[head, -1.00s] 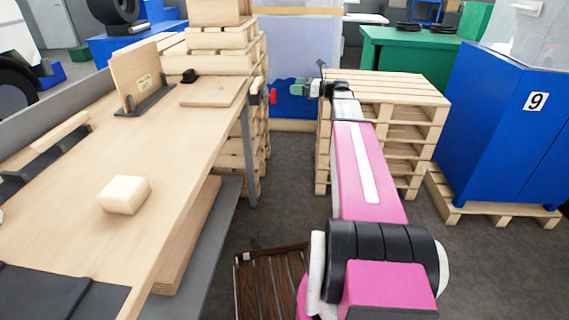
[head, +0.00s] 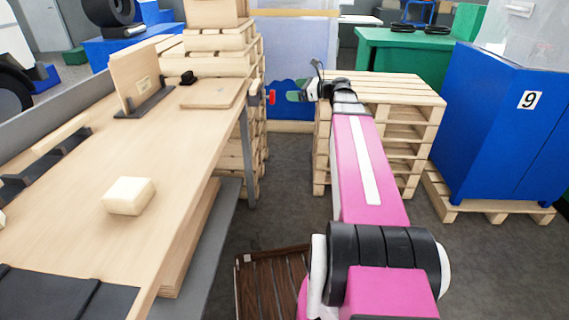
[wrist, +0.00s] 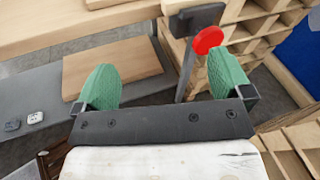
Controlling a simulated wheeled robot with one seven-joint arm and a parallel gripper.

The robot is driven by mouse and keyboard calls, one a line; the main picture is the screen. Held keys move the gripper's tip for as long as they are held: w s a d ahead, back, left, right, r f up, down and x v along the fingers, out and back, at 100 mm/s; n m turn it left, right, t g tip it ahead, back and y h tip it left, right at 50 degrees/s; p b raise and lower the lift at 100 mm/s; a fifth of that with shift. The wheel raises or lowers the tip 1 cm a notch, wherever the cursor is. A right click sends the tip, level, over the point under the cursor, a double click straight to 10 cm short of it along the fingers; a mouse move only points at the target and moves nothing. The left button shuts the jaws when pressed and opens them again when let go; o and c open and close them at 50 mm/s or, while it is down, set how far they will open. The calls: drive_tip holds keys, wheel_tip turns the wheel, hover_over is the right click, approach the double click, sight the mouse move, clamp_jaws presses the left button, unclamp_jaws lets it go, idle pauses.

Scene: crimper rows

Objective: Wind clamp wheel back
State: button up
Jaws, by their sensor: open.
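The clamp wheel is a small red disc (head: 272,97) at the far right corner of the workbench (head: 165,150). In the wrist view the red wheel (wrist: 208,40) sits on a dark grey bracket (wrist: 196,18), ahead of my fingers and closer to the right one. My gripper (head: 297,96) is just right of the wheel in the head view, with a small gap. In the wrist view my gripper (wrist: 166,80) has its two green fingers wide apart with nothing between them. I see no contact with the wheel.
A stack of wooden pallets (head: 390,92) stands right of my gripper. A blue cabinet (head: 500,120) marked 9 is at the right. A pale block (head: 129,196) and a flat board (head: 212,93) lie on the bench.

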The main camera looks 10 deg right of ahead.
drive_tip(key=s+a+f+n+g+h, duration=0.2)
drive_tip(key=s+f+n, duration=0.2)
drive_tip(key=f, duration=0.4)
drive_tip(key=s+a+f+n+g+h, duration=0.2)
drive_tip(key=s+a+f+n+h, duration=0.1)
drive_tip(key=f, duration=0.5)
drive_tip(key=s+a+f+n+g+h, duration=0.2)
drive_tip(key=s+f+n, duration=0.3)
drive_tip(key=f, duration=0.3)
drive_tip(key=shift+s+a+f+n+g+h, duration=0.15)
drive_tip(key=shift+f+n+g+h, duration=0.25)
drive_tip(key=shift+n, duration=0.5)
